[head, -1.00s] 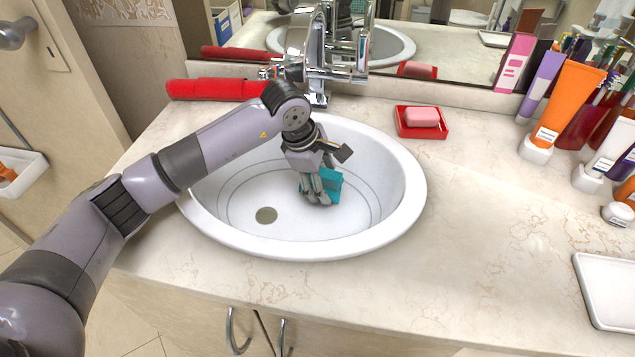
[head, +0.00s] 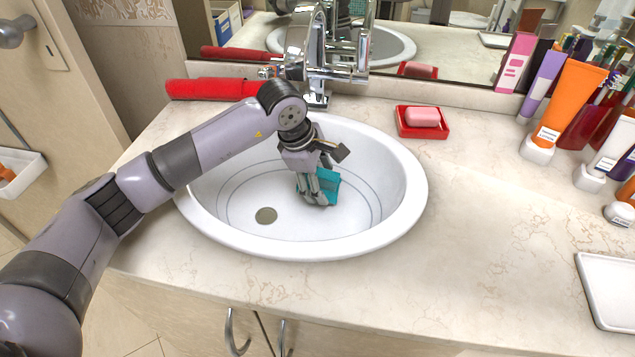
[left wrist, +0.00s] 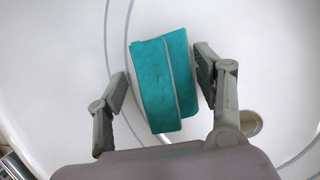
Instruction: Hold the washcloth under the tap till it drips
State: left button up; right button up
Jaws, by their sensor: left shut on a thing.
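The teal washcloth (head: 331,186) is folded, low inside the white sink basin (head: 232,205). My left gripper (head: 316,190) reaches down into the basin and is shut on it. In the left wrist view the folded washcloth (left wrist: 163,85) lies between the two fingers of the left gripper (left wrist: 165,75). The chrome tap (head: 322,50) stands at the back rim of the sink, behind and above my gripper. I see no water running from it. My right gripper is not in view.
A red dish with pink soap (head: 422,118) sits right of the sink. A red rolled object (head: 210,89) lies at the back left. Tubes and bottles, such as an orange tube (head: 568,95), crowd the right. A white tray (head: 600,320) is at the right edge. The front counter is clear.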

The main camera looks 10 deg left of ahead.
pick_arm(q)
jog(key=shift+w+d, duration=0.15)
jog(key=shift+d, duration=0.15)
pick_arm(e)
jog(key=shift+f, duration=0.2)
pick_arm(q)
jog(key=shift+a, duration=0.15)
jog(key=shift+s+a+b, duration=0.3)
jog(key=shift+a, duration=0.15)
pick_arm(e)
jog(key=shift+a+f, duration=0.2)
pick_arm(q)
jog(key=shift+w+d, duration=0.1)
jog(key=shift+d, duration=0.1)
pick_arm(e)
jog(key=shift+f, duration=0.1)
pick_arm(q)
jog(key=shift+w+d+b, duration=0.2)
jog(key=shift+d+b, duration=0.15)
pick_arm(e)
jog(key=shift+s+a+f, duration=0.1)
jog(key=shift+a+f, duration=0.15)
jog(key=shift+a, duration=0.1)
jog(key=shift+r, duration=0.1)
